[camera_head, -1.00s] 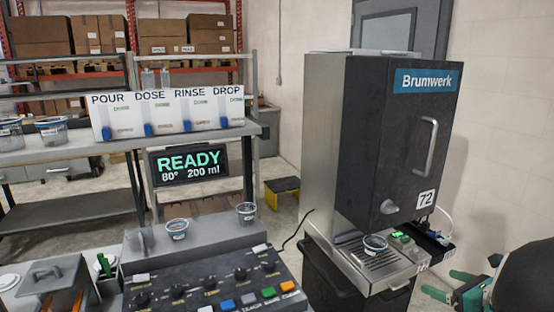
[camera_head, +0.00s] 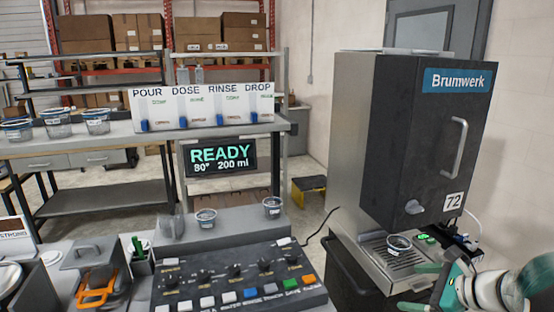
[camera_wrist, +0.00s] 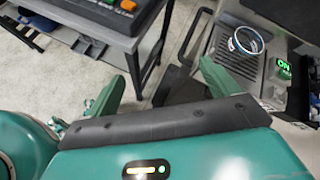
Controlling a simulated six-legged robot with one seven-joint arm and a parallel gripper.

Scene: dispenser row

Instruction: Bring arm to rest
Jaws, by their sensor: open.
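My gripper (camera_head: 425,287) is at the lower right of the head view, in front of the dispenser's drip tray, with its green fingers apart. In the wrist view my gripper (camera_wrist: 158,85) also shows two spread green fingers with nothing between them. The Brumwerk dispenser (camera_head: 395,160) stands at the right.
A control panel (camera_head: 240,280) with knobs and coloured buttons fills the bottom middle. Two cups, (camera_head: 206,218) and (camera_head: 272,207), stand behind it. A display (camera_head: 219,158) reads READY. More cups (camera_head: 57,123) stand on the left bench. A yellow step stool (camera_head: 309,190) is on the floor.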

